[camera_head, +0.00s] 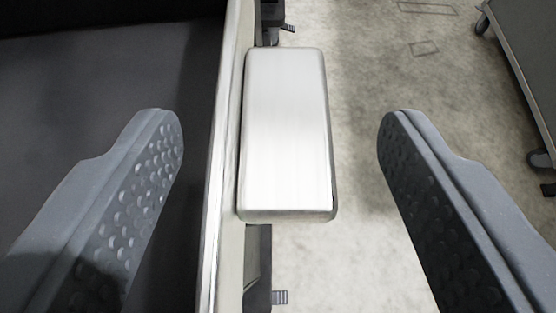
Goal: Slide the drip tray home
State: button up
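A pale metallic block with rounded edges (288,135), which looks like the drip tray or its front, sticks out to the right from a light upright edge (222,160). I cannot tell how far it is pulled out. My gripper (270,115) is open, with one grey dimpled finger on each side of the block. The left finger is over the dark surface and the right finger is over the floor. Neither finger appears to touch the block, and there is a clear gap on both sides.
A dark flat surface (90,80) fills the left side behind the light edge. Pale mottled floor (365,80) lies to the right. A dark wheeled cart (515,60) stands at the upper right. Small dark fittings (280,297) show below and above the block.

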jog(key=shift+s+r, duration=0.3)
jog(key=shift+s, duration=0.15)
jog(key=p+v, duration=0.2)
jog(key=v, duration=1)
jog(key=w+d+r+h, duration=0.1)
jog(key=w+d+r, duration=0.4)
jog(key=d+r, duration=0.7)
jog(key=w+d+r, duration=0.4)
jog(key=d+r, duration=0.6)
jog(key=d, duration=0.4)
jog(key=s+d+r+t, duration=0.1)
jog(key=s+d+r, duration=0.3)
jog(key=d, duration=0.5)
jog(key=s+d+r+t+y+p, duration=0.1)
jog(key=s+d+r, duration=0.3)
jog(key=d+r, duration=0.5)
jog(key=s+d+r+n+t+y+p, duration=0.1)
jog(key=s+d+r, duration=0.3)
jog(key=d, duration=0.5)
notch_tip(320, 180, up, 2)
jog(key=shift+s+r, duration=0.2)
jog(key=shift+s, duration=0.2)
jog(key=c, duration=0.4)
jog(key=shift+c, duration=0.5)
